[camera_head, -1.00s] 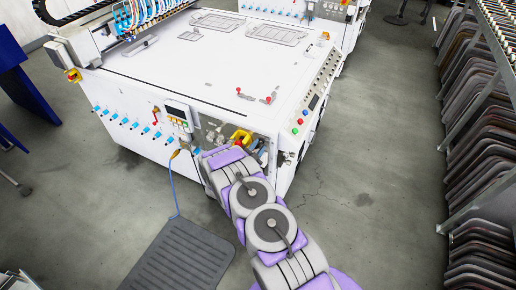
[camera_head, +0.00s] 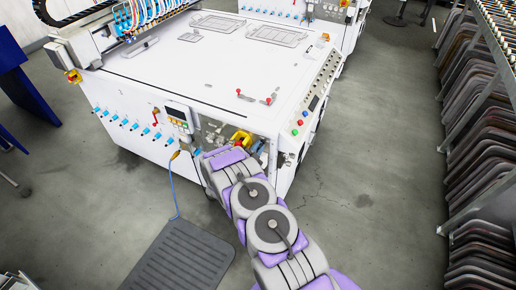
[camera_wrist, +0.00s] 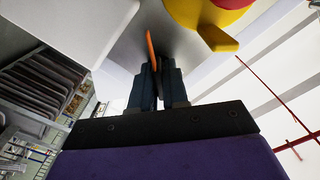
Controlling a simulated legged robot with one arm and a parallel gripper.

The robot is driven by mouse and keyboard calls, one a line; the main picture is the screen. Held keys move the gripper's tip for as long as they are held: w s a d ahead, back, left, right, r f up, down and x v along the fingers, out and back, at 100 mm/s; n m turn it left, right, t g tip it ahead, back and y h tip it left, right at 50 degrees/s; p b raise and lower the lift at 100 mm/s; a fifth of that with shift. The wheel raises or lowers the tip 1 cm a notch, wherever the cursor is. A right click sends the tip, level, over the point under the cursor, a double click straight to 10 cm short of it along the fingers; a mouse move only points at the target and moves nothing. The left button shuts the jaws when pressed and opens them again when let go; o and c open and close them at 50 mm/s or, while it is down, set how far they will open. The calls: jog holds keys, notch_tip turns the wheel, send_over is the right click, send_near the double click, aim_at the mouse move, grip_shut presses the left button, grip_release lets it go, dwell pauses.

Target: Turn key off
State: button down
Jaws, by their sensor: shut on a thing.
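The key shows in the wrist view as a thin orange piece (camera_wrist: 151,46), standing up between the fingertips against a grey panel face. My gripper (camera_wrist: 157,72) has its two dark fingers close together and is shut on this orange key. In the head view my arm reaches to the front corner of the white machine (camera_head: 200,80). The gripper's fingers and the key are hidden there behind my arm. How far the key is turned cannot be told.
A red and yellow switch (camera_wrist: 205,15) sits close to the right of the fingers; its yellow part (camera_head: 241,138) shows in the head view. A control box (camera_head: 178,114) with a blue cable is left of my arm. A rack (camera_head: 485,130) stands at right. Floor between is clear.

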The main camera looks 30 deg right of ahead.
jog(key=n+p, duration=0.1)
jog(key=n, duration=0.3)
jog(key=shift+p, duration=0.4)
jog(key=shift+a+n+p, duration=0.1)
jog(key=shift+n+p, duration=0.2)
jog(key=shift+n, duration=1.4)
jog(key=shift+w, duration=0.1)
jog(key=c, duration=1.2)
grip_release()
jog(key=shift+a, duration=0.1)
jog(key=p+v, duration=0.2)
jog(key=v, duration=1.5)
jog(key=shift+a+f, duration=0.1)
jog(key=shift+a, duration=0.05)
